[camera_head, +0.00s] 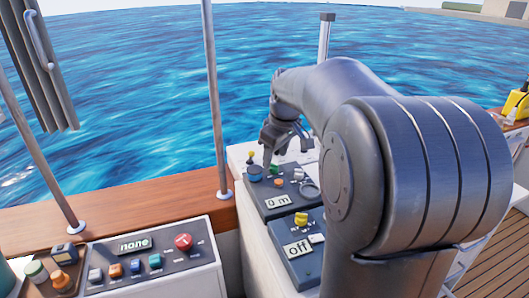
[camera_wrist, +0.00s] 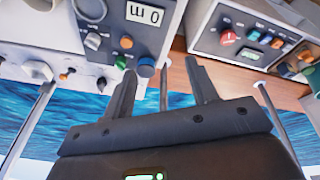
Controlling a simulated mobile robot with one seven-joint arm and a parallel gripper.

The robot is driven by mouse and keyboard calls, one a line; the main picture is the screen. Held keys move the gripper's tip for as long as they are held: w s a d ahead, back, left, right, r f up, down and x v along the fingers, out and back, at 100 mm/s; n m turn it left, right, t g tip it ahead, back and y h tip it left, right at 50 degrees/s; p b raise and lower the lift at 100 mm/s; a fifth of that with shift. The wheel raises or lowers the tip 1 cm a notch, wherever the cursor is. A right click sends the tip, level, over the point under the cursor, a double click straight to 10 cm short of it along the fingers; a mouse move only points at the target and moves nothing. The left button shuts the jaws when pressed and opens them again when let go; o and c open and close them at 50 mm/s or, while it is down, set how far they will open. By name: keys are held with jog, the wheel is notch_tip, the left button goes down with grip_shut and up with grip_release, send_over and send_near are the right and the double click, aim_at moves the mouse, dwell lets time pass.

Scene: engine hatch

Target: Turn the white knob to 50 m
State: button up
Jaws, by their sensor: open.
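A grey control panel (camera_head: 265,208) carries a display (camera_head: 279,201) reading "0 m"; the display is upside down in the wrist view (camera_wrist: 145,13). The small white knob (camera_head: 298,174) sits toward the panel's far right part, beside an orange knob (camera_head: 279,183). In the wrist view the white knob (camera_wrist: 92,41) is at upper left, beside the orange knob (camera_wrist: 126,41). My gripper (camera_head: 286,150) is above the far end of this panel. Its fingers (camera_wrist: 163,70) are apart with nothing between them, away from the white knob. Its pointer direction is too small to read.
A blue knob (camera_head: 254,174) and a round grey part (camera_head: 309,190) share the panel. A nearer panel reads "off" (camera_head: 299,248) and has a yellow knob (camera_head: 301,219). Metal posts (camera_head: 213,100) rise from the wooden rail.

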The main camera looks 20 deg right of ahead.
jog(key=w+d+f+n+y, duration=0.1)
jog(key=w+d+f+n, duration=0.1)
jog(key=w+d+f, duration=0.35)
jog(key=n+y, duration=0.1)
jog(key=y, duration=0.1)
send_near(301, 170)
jog(key=x, duration=1)
jog(key=shift+w, duration=0.1)
jog(key=c, duration=1)
